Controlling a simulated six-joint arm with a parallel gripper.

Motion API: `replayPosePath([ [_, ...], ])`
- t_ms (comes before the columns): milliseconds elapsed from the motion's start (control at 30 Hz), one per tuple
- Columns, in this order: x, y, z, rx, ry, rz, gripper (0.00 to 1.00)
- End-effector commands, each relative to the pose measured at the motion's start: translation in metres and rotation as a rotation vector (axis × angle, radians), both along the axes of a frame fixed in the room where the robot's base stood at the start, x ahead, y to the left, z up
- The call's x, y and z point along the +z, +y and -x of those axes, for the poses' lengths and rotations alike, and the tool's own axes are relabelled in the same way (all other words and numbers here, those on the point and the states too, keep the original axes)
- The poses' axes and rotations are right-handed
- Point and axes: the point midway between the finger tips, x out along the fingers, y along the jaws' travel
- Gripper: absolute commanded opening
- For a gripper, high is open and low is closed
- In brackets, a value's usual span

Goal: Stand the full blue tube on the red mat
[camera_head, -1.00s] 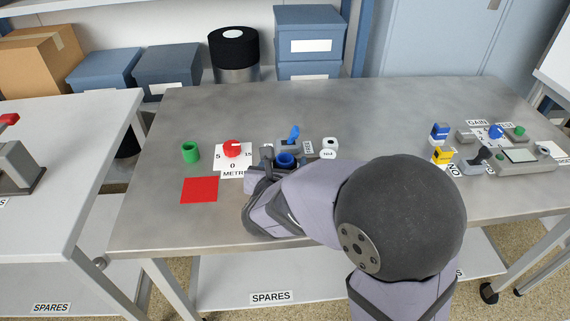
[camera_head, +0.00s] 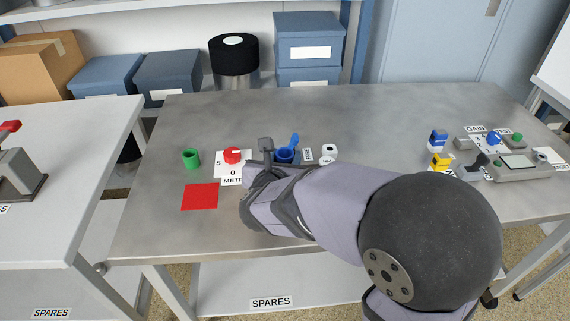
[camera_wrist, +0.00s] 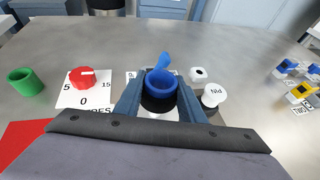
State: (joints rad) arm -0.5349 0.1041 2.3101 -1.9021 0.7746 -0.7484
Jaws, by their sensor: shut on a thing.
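My gripper (camera_head: 283,160) is shut on a blue tube (camera_head: 285,154). In the wrist view the tube (camera_wrist: 162,86) sits upright between the two fingers, its open rim facing up. Its inside looks dark blue, and I cannot tell whether it is full. It appears held above the table; the fingers hide its lower part. The red mat (camera_head: 199,197) lies flat and bare to the left of my gripper. It also shows at the left edge of the wrist view (camera_wrist: 25,140).
A green tube (camera_head: 191,159) stands behind the mat. A red dial (camera_head: 232,155) on a white card lies between mat and gripper. A blue lever (camera_head: 294,141) rises behind the held tube. White labelled pieces (camera_head: 329,151) stand to its right. Yellow and blue pieces (camera_head: 440,160) stand further right.

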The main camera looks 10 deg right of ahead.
Motion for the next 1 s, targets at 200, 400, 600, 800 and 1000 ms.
replayPosePath([
  [200, 0.040, 0.000, 0.000, 0.000, -0.004, -0.004, 0.12],
  [400, 0.058, 0.000, 0.000, 0.001, -0.002, -0.001, 0.12],
  [600, 0.060, 0.000, 0.000, 0.000, 0.000, 0.000, 0.12],
  [800, 0.062, 0.012, 0.002, 0.026, 0.000, -0.001, 0.12],
  [1000, 0.043, 0.057, 0.013, 0.122, 0.007, 0.007, 0.12],
])
